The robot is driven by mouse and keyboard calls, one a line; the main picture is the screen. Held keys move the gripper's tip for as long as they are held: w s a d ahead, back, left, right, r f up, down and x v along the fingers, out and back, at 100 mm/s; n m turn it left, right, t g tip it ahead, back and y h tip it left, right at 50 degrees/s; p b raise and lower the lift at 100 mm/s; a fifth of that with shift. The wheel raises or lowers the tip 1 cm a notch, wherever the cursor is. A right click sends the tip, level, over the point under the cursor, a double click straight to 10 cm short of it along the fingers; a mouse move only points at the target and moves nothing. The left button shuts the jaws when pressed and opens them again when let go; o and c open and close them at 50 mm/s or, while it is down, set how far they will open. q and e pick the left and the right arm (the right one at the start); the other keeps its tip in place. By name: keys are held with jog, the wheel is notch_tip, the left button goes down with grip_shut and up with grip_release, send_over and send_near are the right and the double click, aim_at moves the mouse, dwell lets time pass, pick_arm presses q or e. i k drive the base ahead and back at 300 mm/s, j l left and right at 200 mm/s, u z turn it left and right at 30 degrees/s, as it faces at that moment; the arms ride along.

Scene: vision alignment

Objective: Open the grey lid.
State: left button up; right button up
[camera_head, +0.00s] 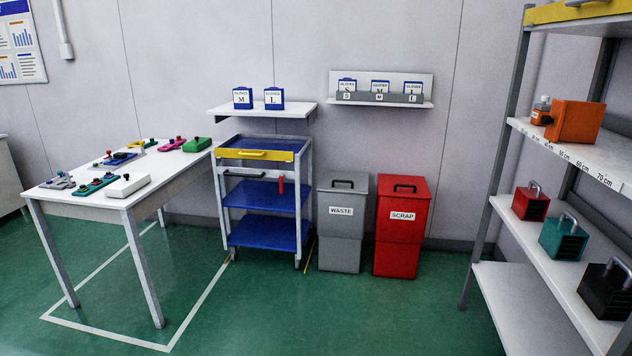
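The grey bin marked WASTE (341,245) stands on the green floor against the back wall. Its grey lid (342,184) lies flat on top and looks shut, with a dark handle (343,182) on it. Neither of my grippers is in the camera_head view.
A red SCRAP bin (403,250) stands just right of the grey bin. A blue trolley (265,194) stands to its left. A white table (90,200) with small devices is at left, and a shelf rack (565,265) at right. The floor in front is clear.

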aim_at(344, 177)
jog(key=i+l+z, duration=0.2)
jog(key=i, duration=0.8)
jog(key=i+j+z, duration=0.25)
jog(key=i, duration=0.7)
